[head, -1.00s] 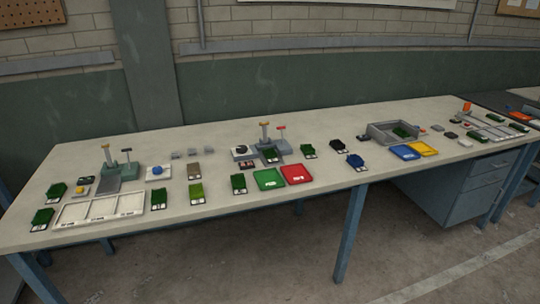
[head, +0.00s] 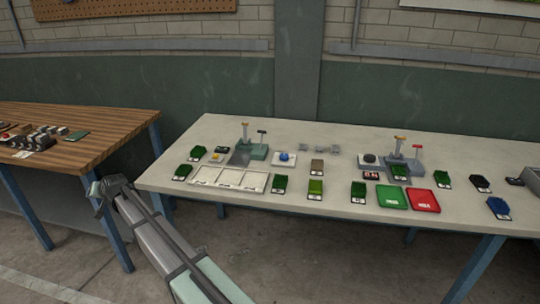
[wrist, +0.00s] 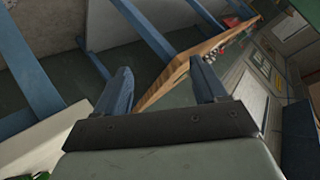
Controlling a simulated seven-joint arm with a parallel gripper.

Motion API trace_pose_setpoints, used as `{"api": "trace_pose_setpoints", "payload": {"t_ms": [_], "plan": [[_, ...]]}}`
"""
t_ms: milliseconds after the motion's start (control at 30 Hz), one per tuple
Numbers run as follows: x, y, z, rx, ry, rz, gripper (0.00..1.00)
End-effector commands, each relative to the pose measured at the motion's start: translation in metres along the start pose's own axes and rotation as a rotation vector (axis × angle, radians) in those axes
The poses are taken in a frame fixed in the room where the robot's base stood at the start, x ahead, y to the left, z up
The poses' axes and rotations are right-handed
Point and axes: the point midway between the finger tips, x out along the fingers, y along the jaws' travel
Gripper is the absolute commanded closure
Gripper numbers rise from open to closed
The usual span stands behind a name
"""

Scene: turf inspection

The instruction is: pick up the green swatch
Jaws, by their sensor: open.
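Several green swatches with white labels lie on the long pale bench in the head view: one at the far left (head: 183,172), one behind it (head: 197,153), others along the front (head: 280,184) (head: 358,191) and to the right (head: 443,178). One sits on the right grey stand (head: 399,172). A lighter yellow-green one (head: 315,189) is near the front middle. Which is meant, I cannot tell. My gripper (wrist: 163,80) is open and empty in the wrist view, its fingers apart, away from the swatches. In the head view my arm reaches up beside the bench's left end.
A white three-part tray (head: 228,187) is at the bench's left front. A green tray (head: 391,198) and red tray (head: 423,200) stand further right. A wooden table (head: 110,118) with small items is at left, across a gap. A blue swatch (head: 498,207) lies at right.

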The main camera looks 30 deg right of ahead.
Motion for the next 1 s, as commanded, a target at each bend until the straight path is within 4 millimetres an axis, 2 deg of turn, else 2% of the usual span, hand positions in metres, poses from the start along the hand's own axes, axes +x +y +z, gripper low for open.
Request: {"api": "trace_pose_setpoints", "payload": {"t_ms": [33,167,233,367,467,667,867,1000], "plan": [[-0.003,-0.011,-0.021,0.005,0.023,-0.014,0.29],[-0.018,-0.022,-0.069,0.016,0.077,-0.032,0.29],[-0.029,-0.011,-0.1,0.02,0.103,-0.024,0.29],[-0.048,0.029,-0.14,0.018,0.124,0.017,0.29],[-0.063,0.069,-0.166,0.013,0.13,0.061,0.29],[-0.104,0.167,-0.211,0.007,0.126,0.167,0.29],[-0.155,0.266,-0.247,0.009,0.112,0.273,0.29],[-0.197,0.333,-0.267,0.014,0.099,0.343,0.29]]}}
